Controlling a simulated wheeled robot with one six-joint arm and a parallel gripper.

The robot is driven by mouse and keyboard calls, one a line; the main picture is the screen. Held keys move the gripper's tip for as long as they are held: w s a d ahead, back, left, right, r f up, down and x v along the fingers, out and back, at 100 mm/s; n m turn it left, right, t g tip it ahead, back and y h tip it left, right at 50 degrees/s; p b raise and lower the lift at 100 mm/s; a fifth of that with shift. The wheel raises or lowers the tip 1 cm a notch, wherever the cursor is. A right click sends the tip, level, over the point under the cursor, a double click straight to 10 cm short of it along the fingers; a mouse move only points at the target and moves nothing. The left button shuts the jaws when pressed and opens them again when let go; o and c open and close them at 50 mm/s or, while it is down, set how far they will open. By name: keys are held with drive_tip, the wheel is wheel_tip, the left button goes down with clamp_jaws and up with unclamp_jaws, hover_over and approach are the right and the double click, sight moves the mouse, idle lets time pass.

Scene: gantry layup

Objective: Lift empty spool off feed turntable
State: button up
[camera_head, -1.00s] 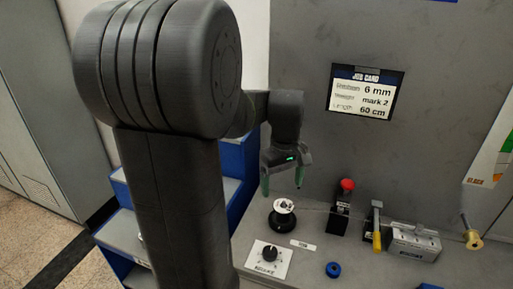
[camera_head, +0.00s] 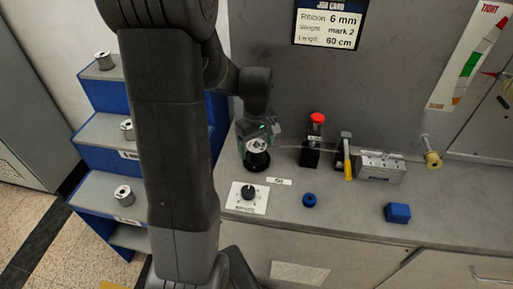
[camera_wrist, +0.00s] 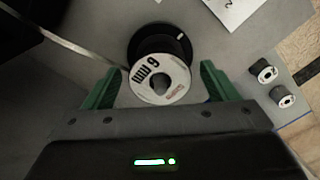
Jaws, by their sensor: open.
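The spool (camera_head: 257,146) sits on the black feed turntable (camera_head: 256,162) at the left of the bench. In the wrist view the spool (camera_wrist: 160,79) shows a white top face marked "6 mm" and a dark centre hole, with the round black turntable (camera_wrist: 157,40) behind it. My gripper (camera_wrist: 156,85) is open, its green fingers on either side of the spool with gaps showing between. In the head view my gripper (camera_head: 258,136) is right at the spool and partly hides it. A thin strand (camera_head: 288,147) runs right from the spool.
Blue stepped shelves (camera_head: 100,130) with several grey spools (camera_head: 124,194) stand left. A dial plate (camera_head: 247,197) lies before the turntable. Right are a red-button post (camera_head: 314,140), a yellow-handled lever (camera_head: 347,165), a grey block (camera_head: 381,167) and blue parts (camera_head: 397,212).

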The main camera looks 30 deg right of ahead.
drive_tip(key=shift+f, duration=0.9)
drive_tip(key=shift+c, duration=0.2)
drive_tip(key=shift+r, duration=0.1)
drive_tip(key=c, duration=1.2)
